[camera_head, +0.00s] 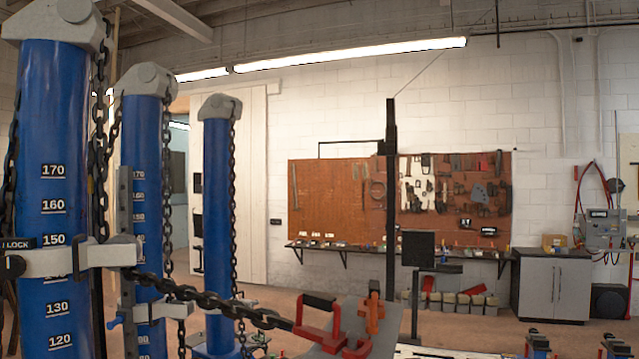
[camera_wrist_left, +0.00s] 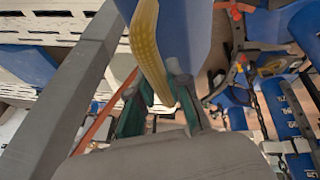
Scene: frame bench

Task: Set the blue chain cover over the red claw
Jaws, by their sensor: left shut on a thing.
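The red claw (camera_head: 330,326) is at the lower middle of the head view, at the end of a dark chain (camera_head: 205,298) that runs to the blue towers at left. In the left wrist view, my left gripper (camera_wrist_left: 163,108) has green finger pads and is shut on a blue piece with a yellow edge, which looks like the blue chain cover (camera_wrist_left: 185,38). The cover extends up out of the picture, so its full shape is hidden. Neither the cover nor my grippers show in the head view. My right gripper is in neither view.
Blue towers (camera_head: 217,190) with numbers and hanging chains stand at left. An orange clamp (camera_head: 374,312) stands right beside the red claw on a grey plate. A dark post (camera_head: 391,180) rises behind. A brown tool board (camera_head: 340,200) and grey cabinet (camera_head: 552,285) are farther back.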

